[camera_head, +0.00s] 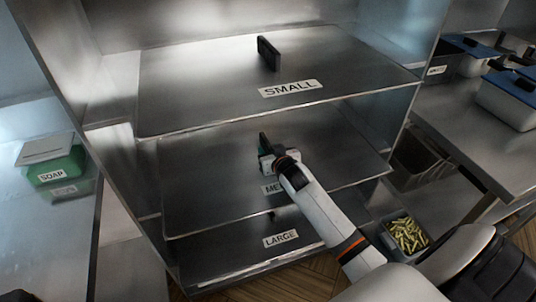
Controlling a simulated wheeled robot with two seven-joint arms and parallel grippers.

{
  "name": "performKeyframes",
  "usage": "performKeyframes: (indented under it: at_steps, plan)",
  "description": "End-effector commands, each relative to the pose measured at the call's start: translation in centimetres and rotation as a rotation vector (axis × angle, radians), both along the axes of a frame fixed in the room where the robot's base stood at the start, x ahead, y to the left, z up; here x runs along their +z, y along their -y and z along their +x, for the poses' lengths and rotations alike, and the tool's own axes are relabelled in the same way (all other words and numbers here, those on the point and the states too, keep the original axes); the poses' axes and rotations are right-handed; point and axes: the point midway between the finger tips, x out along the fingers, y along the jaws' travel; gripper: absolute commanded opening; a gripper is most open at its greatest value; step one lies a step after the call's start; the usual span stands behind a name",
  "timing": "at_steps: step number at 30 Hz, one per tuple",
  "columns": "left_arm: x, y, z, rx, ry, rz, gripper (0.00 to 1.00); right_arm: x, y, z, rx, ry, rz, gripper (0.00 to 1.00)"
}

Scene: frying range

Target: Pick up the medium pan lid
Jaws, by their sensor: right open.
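Three flat, rectangular metal lids lie one above another on shelves in a steel rack. The medium lid (205,187) is on the middle level. Its label, reading "ME" (271,189), is partly covered by my right arm. My right gripper (266,150) is over the middle of this lid, at its dark upright handle (263,141). The gripper's fingers are open around or beside the handle; the exact contact is hidden. The small lid (200,85), with a dark handle (268,54), is above. The large lid (220,258) is below. My left gripper is not in view.
The small lid's shelf sits close above my right gripper. Rack side walls stand left and right. A green soap box (57,168) is at the left. A grey bin of yellow-green pieces (406,235) is at the lower right, below a steel counter (450,110).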

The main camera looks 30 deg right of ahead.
Motion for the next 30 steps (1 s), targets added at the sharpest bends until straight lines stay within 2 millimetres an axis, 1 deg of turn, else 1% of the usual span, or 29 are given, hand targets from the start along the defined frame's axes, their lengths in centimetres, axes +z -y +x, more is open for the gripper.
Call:
performKeyframes:
  at_steps: [3,9,11,12,17,30]
  plan:
    - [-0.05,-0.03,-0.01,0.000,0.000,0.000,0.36,-0.24,0.15,0.60,0.000,0.000,-0.001,0.42]
    - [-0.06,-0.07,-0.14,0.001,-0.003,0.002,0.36,-0.26,0.15,0.62,0.001,0.000,0.000,0.42]
    - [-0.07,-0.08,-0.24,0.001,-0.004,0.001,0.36,-0.25,0.15,0.61,0.001,0.000,0.000,0.34]
    - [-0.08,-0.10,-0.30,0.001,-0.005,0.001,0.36,-0.25,0.15,0.61,0.001,0.000,0.000,0.27]
    - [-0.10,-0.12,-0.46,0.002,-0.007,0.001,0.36,-0.25,0.13,0.59,0.001,0.000,0.000,0.01]
    - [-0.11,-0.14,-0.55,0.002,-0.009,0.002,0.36,-0.26,0.11,0.59,0.001,-0.001,0.001,0.00]
